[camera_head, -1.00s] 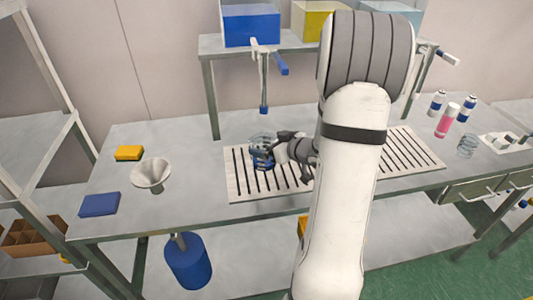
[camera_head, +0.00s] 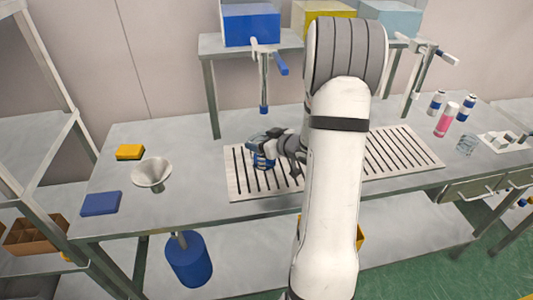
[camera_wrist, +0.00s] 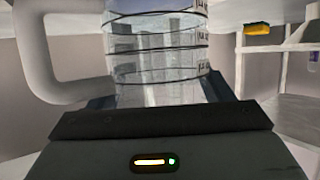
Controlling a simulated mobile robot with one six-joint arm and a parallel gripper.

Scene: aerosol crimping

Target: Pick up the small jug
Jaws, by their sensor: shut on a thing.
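The small jug is clear, with dark rings and printed marks. It fills the upper middle of the wrist view (camera_wrist: 158,45), with a thick pale handle on its left. In the head view it shows only in part, bluish (camera_head: 263,162), above the left part of the slotted drain board (camera_head: 233,185) and below the hanging tap. My gripper (camera_head: 262,147) is shut on the jug, with dark jaws on both sides of it in the wrist view. My gripper hides much of the jug in the head view. I cannot tell whether its base touches the board.
A funnel (camera_head: 151,174), a yellow block (camera_head: 130,152) and a blue block (camera_head: 100,203) lie left. A blue tank (camera_head: 251,25) with a tap (camera_head: 264,75) stands above. Bottles (camera_head: 447,119) and another clear vessel (camera_head: 467,145) stand right.

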